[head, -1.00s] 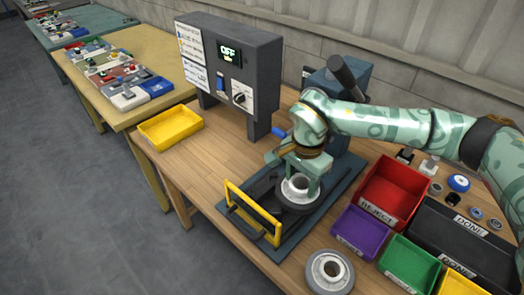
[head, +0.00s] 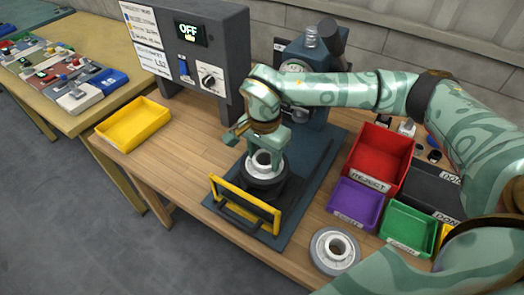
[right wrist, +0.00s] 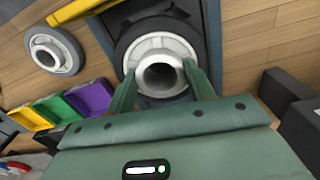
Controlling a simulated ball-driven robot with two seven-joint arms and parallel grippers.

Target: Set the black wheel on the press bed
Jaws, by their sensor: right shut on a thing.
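The black wheel (head: 266,187) has a dark tyre and a pale hub. My right gripper (head: 266,150) is shut on its hub, fingers pointing down. The right wrist view shows the fingers on either side of the pale hub collar, with the wheel (right wrist: 124,45) beyond them. The wheel is over the blue press bed (head: 306,205), behind the yellow guard frame (head: 240,205). I cannot tell whether its underside touches the bed. My left gripper is not in view.
A grey wheel (head: 322,262) lies on the table in front. Red (head: 378,150), purple (head: 355,205) and green (head: 408,226) bins stand right of the press. The control box (head: 225,55) reads OFF. A yellow tray (head: 133,123) is at left, with bare table between.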

